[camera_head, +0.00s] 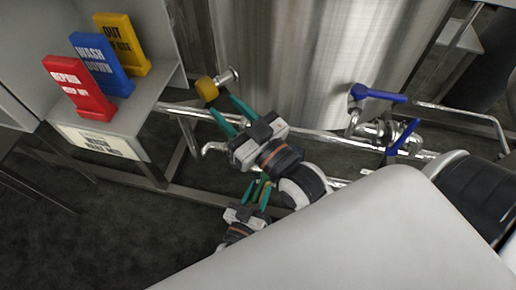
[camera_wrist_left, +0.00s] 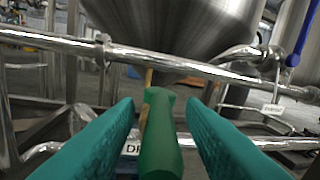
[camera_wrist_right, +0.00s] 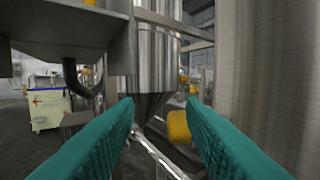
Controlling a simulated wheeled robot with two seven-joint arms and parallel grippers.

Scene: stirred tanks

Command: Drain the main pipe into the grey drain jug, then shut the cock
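The main pipe (camera_head: 320,137) runs horizontally in front of the steel tank; the left wrist view shows a horizontal pipe too (camera_wrist_left: 190,65). A green lever handle (camera_wrist_left: 160,145) on a yellowish stem, apparently the cock's, stands between the fingers of my left gripper (camera_head: 262,191). A gap shows on both sides of it. My right gripper (camera_head: 232,114) is open and empty, near a yellow knob (camera_head: 207,89). The knob also shows in the right wrist view (camera_wrist_right: 179,126), by the right finger. I cannot make out the grey drain jug.
The tank (camera_head: 310,60) rises behind the pipe. Blue valve handles (camera_head: 378,94) and (camera_head: 404,137) are at the right. Red (camera_head: 78,88), blue (camera_head: 101,65) and yellow (camera_head: 122,44) signs stand on a grey shelf (camera_head: 133,112) at the left. Floor at the lower left is clear.

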